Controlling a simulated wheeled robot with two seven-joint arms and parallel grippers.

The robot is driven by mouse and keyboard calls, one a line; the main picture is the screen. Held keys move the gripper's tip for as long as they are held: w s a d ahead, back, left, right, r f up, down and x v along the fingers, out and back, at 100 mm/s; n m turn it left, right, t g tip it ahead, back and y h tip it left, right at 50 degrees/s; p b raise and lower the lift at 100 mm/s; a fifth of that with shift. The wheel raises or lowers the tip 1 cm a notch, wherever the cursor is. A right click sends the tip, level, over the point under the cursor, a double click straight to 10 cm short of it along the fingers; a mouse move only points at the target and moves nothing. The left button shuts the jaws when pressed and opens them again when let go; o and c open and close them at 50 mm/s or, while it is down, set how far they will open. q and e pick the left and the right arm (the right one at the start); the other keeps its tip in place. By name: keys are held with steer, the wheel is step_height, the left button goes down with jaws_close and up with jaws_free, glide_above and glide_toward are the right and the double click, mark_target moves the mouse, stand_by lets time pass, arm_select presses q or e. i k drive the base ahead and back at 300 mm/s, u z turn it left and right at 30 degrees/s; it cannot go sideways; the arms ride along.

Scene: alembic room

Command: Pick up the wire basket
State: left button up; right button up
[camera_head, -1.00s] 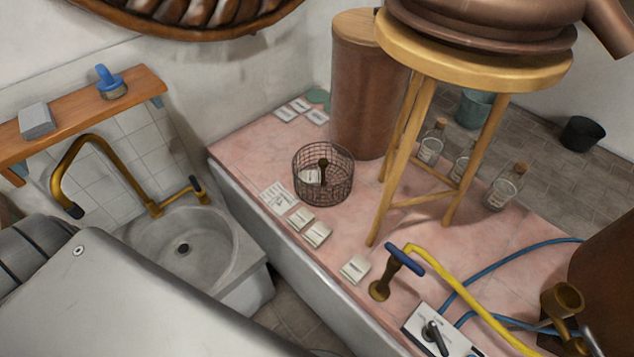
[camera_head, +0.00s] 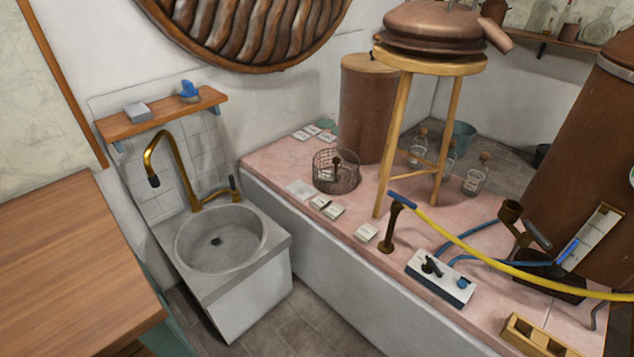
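The wire basket (camera_head: 347,181) is a round, dark mesh basket standing upright on the pink tiled counter (camera_head: 283,163). It sits left of the wooden stool and in front of the brown cylinder. A small dark item and a pale card show inside or through its mesh; I cannot tell which. Neither of my grippers is in view.
A stone sink (camera_head: 218,240) with a brass tap (camera_head: 176,170) stands left of the counter. A wooden stool (camera_head: 398,140) carries a copper still (camera_head: 432,27). A wooden tabletop (camera_head: 70,270) fills the lower left.

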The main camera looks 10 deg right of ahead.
mark_target(335, 160)
steer(key=z, duration=0.35)
steer(key=i, duration=0.65)
steer(key=z, duration=0.6)
